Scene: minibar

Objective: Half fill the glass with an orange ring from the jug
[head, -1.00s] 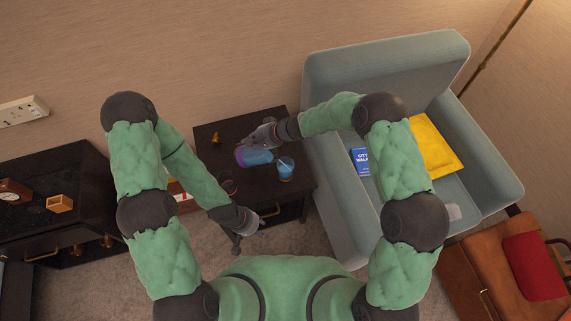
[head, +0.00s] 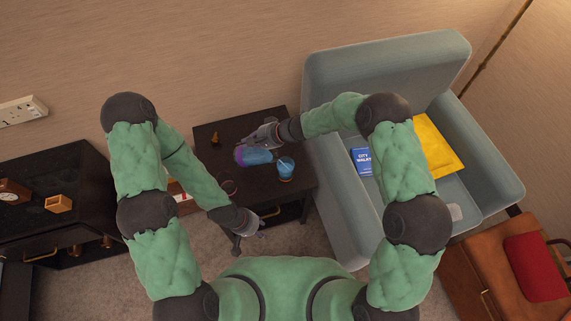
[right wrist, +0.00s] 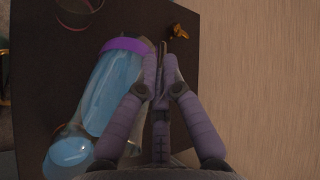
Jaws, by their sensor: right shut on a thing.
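The jug (head: 257,157) holds blue liquid and has a purple band at its left end. It is tipped over above the dark table, its other end towards a glass (head: 285,173) with blue liquid. My right gripper (head: 269,139) is shut on the jug; its fingers show beside the jug in the right wrist view (right wrist: 158,78). That glass also shows at lower left there (right wrist: 68,153), close to the jug's end. Another glass (head: 229,187) with a reddish ring stands left. My left gripper (head: 268,224) is open and empty at the table's front edge.
A small golden figure (head: 215,138) stands at the back left of the dark table (head: 300,199). A grey-blue armchair (head: 330,205) with a blue book (head: 362,161) borders the table on the right. A black cabinet (head: 90,185) stands at left.

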